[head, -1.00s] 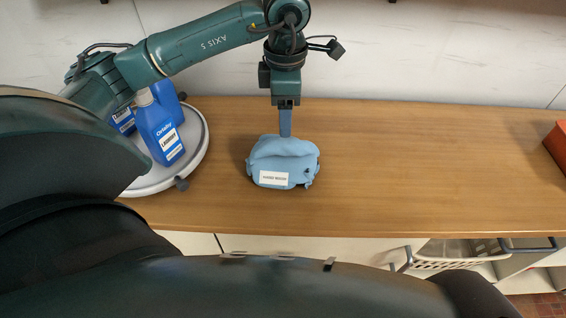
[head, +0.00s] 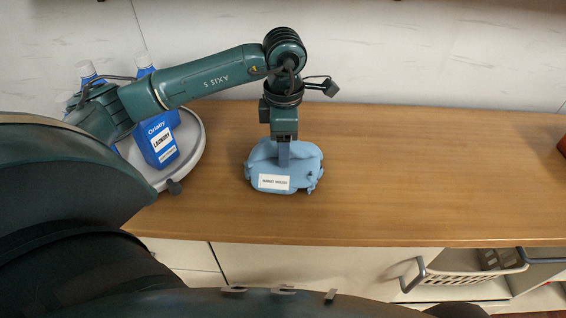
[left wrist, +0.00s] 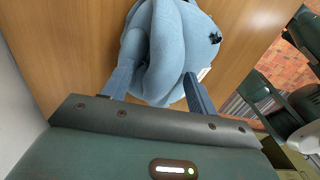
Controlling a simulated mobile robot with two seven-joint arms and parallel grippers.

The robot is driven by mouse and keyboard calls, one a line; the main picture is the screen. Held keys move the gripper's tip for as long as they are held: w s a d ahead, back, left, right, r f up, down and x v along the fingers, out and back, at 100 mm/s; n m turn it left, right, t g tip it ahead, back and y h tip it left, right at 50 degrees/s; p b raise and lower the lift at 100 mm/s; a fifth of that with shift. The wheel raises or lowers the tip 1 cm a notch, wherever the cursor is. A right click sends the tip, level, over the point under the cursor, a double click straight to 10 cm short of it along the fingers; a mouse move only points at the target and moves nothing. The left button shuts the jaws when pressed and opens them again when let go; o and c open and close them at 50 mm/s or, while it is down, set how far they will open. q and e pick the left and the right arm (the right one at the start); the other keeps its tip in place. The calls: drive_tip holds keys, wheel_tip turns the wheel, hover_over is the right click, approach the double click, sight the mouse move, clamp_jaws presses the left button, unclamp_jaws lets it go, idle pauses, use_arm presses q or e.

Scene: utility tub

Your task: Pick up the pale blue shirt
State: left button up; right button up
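The pale blue shirt (head: 300,178) lies bundled on the wooden counter, with a white label on its front side. My left gripper (head: 284,160) points straight down into the top of the bundle. In the left wrist view the shirt (left wrist: 185,40) fills the space ahead, and the two blue fingers of my left gripper (left wrist: 158,72) stand well apart, one on each side of folded cloth. The fingertips are partly hidden by the cloth. My right gripper is in neither view.
Blue laundry bottles (head: 158,143) stand on a round grey-white tray (head: 192,150) at the left, under my left arm. The wooden counter (head: 430,170) is clear to the right of the shirt. A white basket (head: 465,285) sits below the counter's front edge.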

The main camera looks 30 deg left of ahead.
use_arm(q)
clamp_jaws()
idle(0.4)
drive_tip(key=shift+r, duration=0.15)
